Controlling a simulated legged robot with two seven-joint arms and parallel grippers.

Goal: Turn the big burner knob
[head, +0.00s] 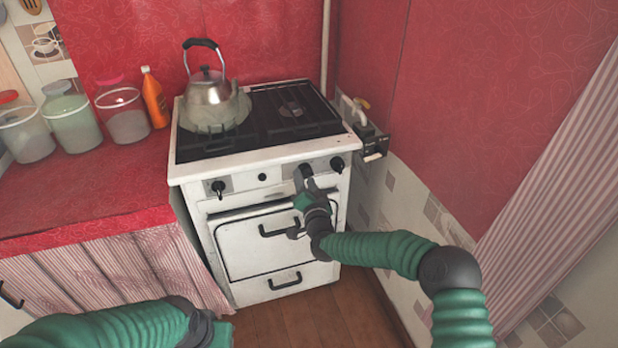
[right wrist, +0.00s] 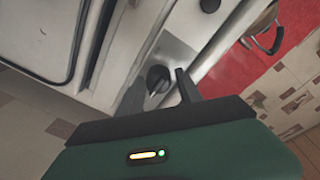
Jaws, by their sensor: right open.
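The white stove (head: 250,160) stands against the red wall with dark knobs along its front panel. A left knob (head: 218,187) and a right knob (head: 338,163) show clearly in the head view. My right gripper (head: 306,181) is at the panel, left of the right knob. In the right wrist view a black knob (right wrist: 157,77) sits between the tips of my open right gripper (right wrist: 159,90), with gaps visible beside it. Which burner this knob serves I cannot tell. My left arm's end (head: 203,328) is low at the bottom edge; its fingers are not clear.
A metal kettle (head: 209,92) stands on the left of the cooktop. The oven door has a dark handle (head: 279,229) below my right gripper. Jars and an orange bottle (head: 154,98) stand on the red counter (head: 80,190). A striped curtain (head: 560,150) hangs at right.

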